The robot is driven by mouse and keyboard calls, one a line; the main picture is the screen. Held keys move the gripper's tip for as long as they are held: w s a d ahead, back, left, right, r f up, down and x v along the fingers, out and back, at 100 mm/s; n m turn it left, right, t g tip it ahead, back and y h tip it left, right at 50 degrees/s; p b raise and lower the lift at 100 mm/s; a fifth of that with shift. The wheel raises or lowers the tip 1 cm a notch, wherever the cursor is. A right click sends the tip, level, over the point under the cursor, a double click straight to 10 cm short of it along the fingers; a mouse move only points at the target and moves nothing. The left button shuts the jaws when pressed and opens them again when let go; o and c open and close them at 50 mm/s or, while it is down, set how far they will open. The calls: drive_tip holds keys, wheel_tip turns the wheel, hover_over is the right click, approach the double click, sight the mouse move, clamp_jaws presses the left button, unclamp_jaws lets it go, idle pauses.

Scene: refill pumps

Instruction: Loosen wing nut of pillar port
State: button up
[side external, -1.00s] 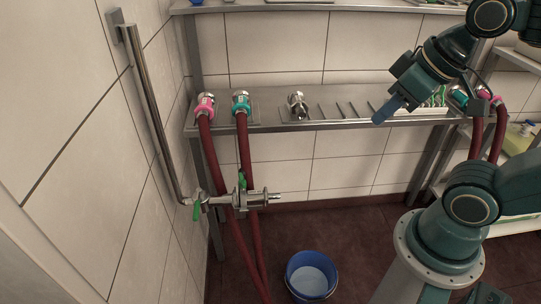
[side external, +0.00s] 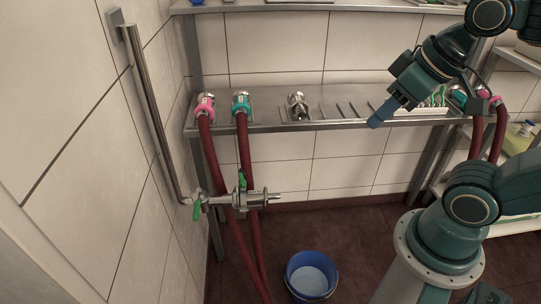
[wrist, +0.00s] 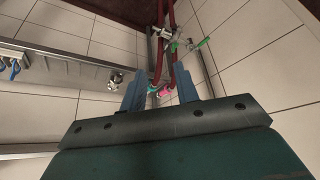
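The pillar port is the metal pipe fitting (side external: 240,200) at the low end of the slanted wall pipe in the side view. It has green handles (side external: 197,207) and a short nozzle pointing right. In the wrist view the fitting (wrist: 170,34) shows small at the top. I cannot make out the wing nut on it in either view. My gripper (side external: 375,122) is in the air to the right of the fitting and above it, well apart from it. In the wrist view its two blue fingers (wrist: 161,80) stand apart with nothing held between them.
Red hoses with a pink collar (side external: 204,105) and a teal collar (side external: 241,103) hang from the steel shelf (side external: 330,118) past the fitting. A metal coupling (side external: 297,104) sits on the shelf. A blue bucket (side external: 311,274) stands on the floor below. Space between gripper and fitting looks clear.

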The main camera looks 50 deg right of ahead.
drive_tip(key=w, duration=0.1)
drive_tip(key=m+g, duration=0.6)
hover_over(242, 178)
wheel_tip(242, 178, down, 18)
drive_tip(key=shift+f, duration=0.2)
wheel_tip(242, 178, down, 14)
drive_tip(key=shift+r, duration=0.1)
drive_tip(key=shift+c, duration=0.4)
